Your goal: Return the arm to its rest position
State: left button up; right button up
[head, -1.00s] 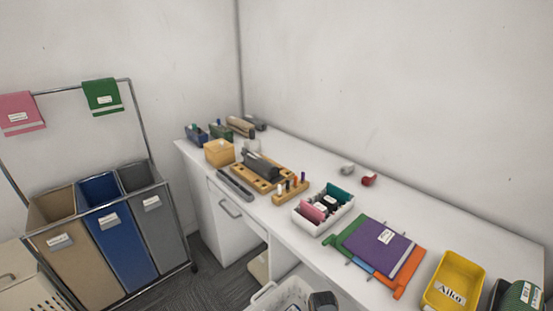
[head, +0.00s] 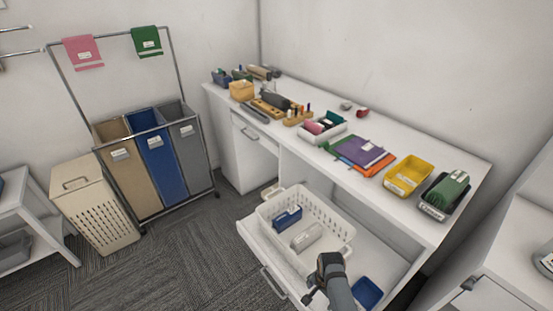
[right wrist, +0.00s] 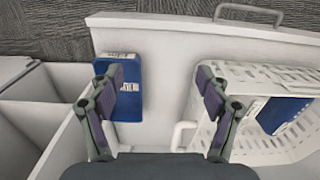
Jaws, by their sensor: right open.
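My right gripper (head: 322,282) is at the bottom of the head view, above the open white drawer (head: 253,255) and near the front corner of the white basket (head: 349,240). In the right wrist view its two fingers stand wide apart, with nothing held between them (right wrist: 160,80). The left finger overlaps a blue tray (right wrist: 129,108) lying in the drawer; the right finger is in front of the basket rim. That blue tray also shows in the head view (head: 367,292), right of my right arm. My left gripper is not in view.
The basket holds a blue box (head: 287,217) and a pale item (head: 306,237). The desk (head: 430,220) above carries a yellow tray (head: 408,175), folders and a green item (head: 447,188). A sorting cart (head: 155,165) and beige hamper (head: 90,205) stand left. Carpet between is clear.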

jog(key=s+d+f+n, duration=0.1)
jog(key=s+f, duration=0.1)
jog(key=f, duration=0.1)
jog(key=s+d+f+n, duration=0.1)
jog(key=s+f, duration=0.1)
jog(key=f, duration=0.2)
jog(key=s+d+f+n, duration=0.1)
jog(key=s+f, duration=0.2)
jog(key=f, duration=0.1)
jog(key=shift+s+d+f+n, duration=0.1)
jog(key=shift+n, duration=0.2)
pick_arm(q)
jog(key=shift+w, duration=0.4)
pick_arm(e)
jog(key=s+d+f+n, duration=0.2)
jog(key=s+d+f, duration=0.1)
jog(key=s, duration=0.5)
jog(key=s+d+f+n, duration=0.2)
jog(key=s+d+f, duration=0.1)
jog(key=s, duration=0.5)
jog(key=s+d+f+n+t, duration=0.1)
jog(key=s+d+f+n, duration=0.1)
jog(key=s+f, duration=0.3)
jog(key=s+d, duration=0.1)
jog(key=s, duration=0.2)
jog(key=shift+s+d+n+h, duration=0.15)
jog(key=shift+d+n+h, duration=0.25)
